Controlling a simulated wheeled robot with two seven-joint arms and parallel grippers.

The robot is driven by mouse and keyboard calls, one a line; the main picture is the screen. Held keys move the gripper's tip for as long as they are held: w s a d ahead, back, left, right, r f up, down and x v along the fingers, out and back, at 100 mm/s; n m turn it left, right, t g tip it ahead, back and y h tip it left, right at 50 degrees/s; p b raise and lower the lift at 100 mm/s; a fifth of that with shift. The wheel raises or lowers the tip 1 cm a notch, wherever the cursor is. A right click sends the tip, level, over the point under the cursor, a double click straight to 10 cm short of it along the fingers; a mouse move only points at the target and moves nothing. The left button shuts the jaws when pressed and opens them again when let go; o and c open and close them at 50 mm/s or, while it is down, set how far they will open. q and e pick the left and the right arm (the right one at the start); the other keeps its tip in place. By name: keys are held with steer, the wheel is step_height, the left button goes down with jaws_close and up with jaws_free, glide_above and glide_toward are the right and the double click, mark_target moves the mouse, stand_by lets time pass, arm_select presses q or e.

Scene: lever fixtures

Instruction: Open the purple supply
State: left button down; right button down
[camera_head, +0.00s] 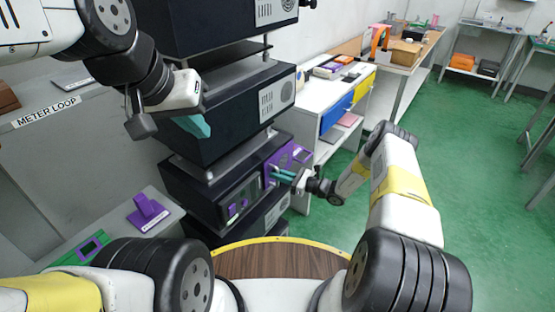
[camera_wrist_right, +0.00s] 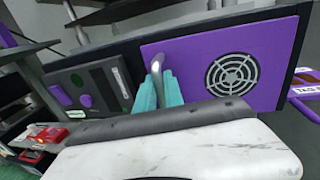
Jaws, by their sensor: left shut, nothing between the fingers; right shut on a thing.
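The purple supply is a dark box unit (camera_head: 205,193) low in the rack, with a purple panel (camera_head: 288,153) at its right end and purple knobs on its grey face. In the right wrist view the purple panel (camera_wrist_right: 200,54) carries a round fan grille, and a grey metal lever (camera_wrist_right: 157,55) stands at its left side. My right gripper (camera_wrist_right: 158,84) has its teal fingers shut on this lever; in the head view it is at the panel (camera_head: 277,174). My left gripper (camera_head: 205,132) is shut and empty, in front of the dark unit above.
More dark units (camera_head: 222,110) stack above the supply. A white cabinet (camera_head: 310,115) with blue and yellow drawers stands close behind on the right. Green floor (camera_head: 465,190) is open at right.

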stand_by(0.3)
steer(key=s+a+v, duration=0.1)
steer(key=s+v, duration=0.1)
steer(key=v, duration=1.3)
steer(key=shift+s, duration=0.4)
steer(key=c, duration=1.5)
jaws_free()
steer(key=shift+o, duration=0.2)
steer(key=v, duration=0.7)
steer(key=shift+s+d, duration=0.2)
steer(key=shift+d, duration=0.15)
